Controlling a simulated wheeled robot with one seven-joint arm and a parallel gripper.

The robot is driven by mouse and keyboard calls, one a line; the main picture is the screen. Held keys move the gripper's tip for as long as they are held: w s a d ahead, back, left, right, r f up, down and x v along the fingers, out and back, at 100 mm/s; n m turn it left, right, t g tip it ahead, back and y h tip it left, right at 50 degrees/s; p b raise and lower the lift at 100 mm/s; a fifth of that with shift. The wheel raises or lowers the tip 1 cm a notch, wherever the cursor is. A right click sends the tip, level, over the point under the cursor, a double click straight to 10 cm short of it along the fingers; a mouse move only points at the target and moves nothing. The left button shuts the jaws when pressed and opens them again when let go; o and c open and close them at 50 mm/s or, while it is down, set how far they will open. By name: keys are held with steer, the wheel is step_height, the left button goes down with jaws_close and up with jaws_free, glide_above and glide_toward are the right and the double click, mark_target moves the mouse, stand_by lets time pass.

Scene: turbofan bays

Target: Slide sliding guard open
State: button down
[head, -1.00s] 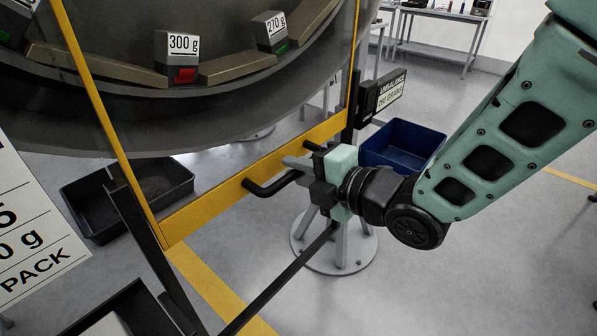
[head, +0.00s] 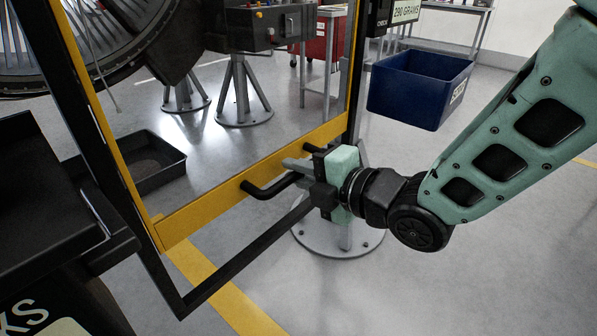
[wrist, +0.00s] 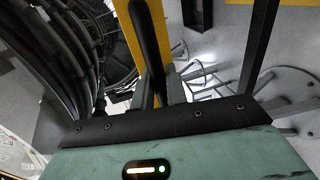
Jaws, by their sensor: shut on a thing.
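The sliding guard is a clear panel in a yellow frame (head: 210,212), with a black bar handle (head: 268,188) on its lower rail. My gripper (head: 298,166) is at the right part of that handle, shut on it. In the wrist view the dark handle bar (wrist: 147,40) runs between my gripper's fingers (wrist: 158,88). The yellow frame also shows behind it in the wrist view (wrist: 130,35). The handle's far right end is partly hidden by my gripper.
A black rail frame (head: 240,262) runs below the guard. A blue bin (head: 415,92) is behind at right. A black tray (head: 160,165) lies on the floor beyond the panel. Dark trays (head: 50,185) stand at left. A grey round pedestal base (head: 345,240) is below my gripper.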

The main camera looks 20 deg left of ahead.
step_height(320, 180, down, 10)
steer(key=b, duration=0.7)
steer(key=shift+r, duration=0.2)
steer(key=c, duration=1.5)
jaws_free()
steer(key=shift+r, duration=0.1)
steer(key=b+v, duration=0.5)
steer(key=v, duration=0.7)
steer(key=shift+f+b, duration=0.25)
steer(key=shift+b, duration=0.1)
steer(key=shift+d+b, duration=0.1)
steer(key=shift+b, duration=0.45)
